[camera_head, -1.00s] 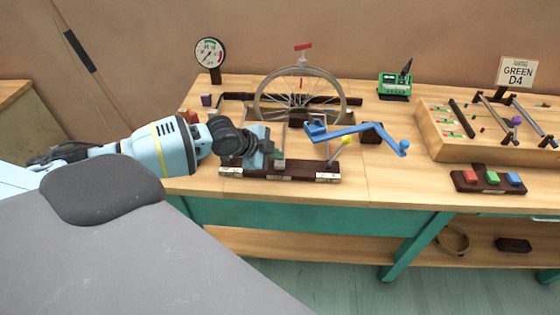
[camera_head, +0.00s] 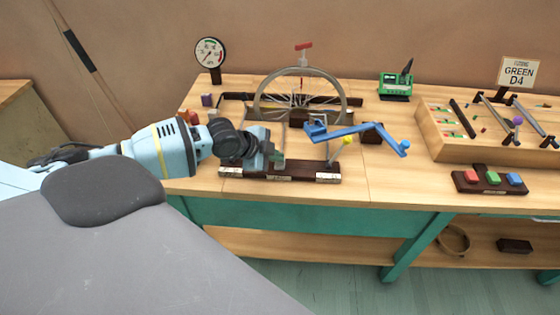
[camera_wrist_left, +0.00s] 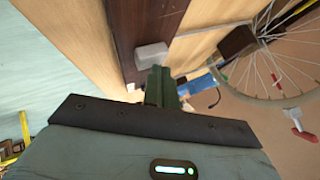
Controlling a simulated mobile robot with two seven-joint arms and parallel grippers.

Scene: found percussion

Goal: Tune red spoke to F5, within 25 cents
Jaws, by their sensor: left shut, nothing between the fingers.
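The spoked wheel (camera_head: 338,86) stands upright in its stand at the back of the bench, and shows in the left wrist view (camera_wrist_left: 225,72). A red T-shaped piece (camera_head: 304,46) sits above its rim; it also shows in the left wrist view (camera_wrist_left: 305,134). My left gripper (camera_head: 278,159) is shut and empty, in front of the wheel, just above the dark base bar (camera_head: 295,176). Its closed fingers show in the left wrist view (camera_wrist_left: 161,86), close to a pale block (camera_wrist_left: 152,56). My right gripper is out of view.
A round dial (camera_head: 209,52), a green device (camera_head: 395,86), a wooden tray (camera_head: 470,150), a red-green-blue button block (camera_head: 488,180) and a "GREEN D4" sign (camera_head: 517,73) stand around.

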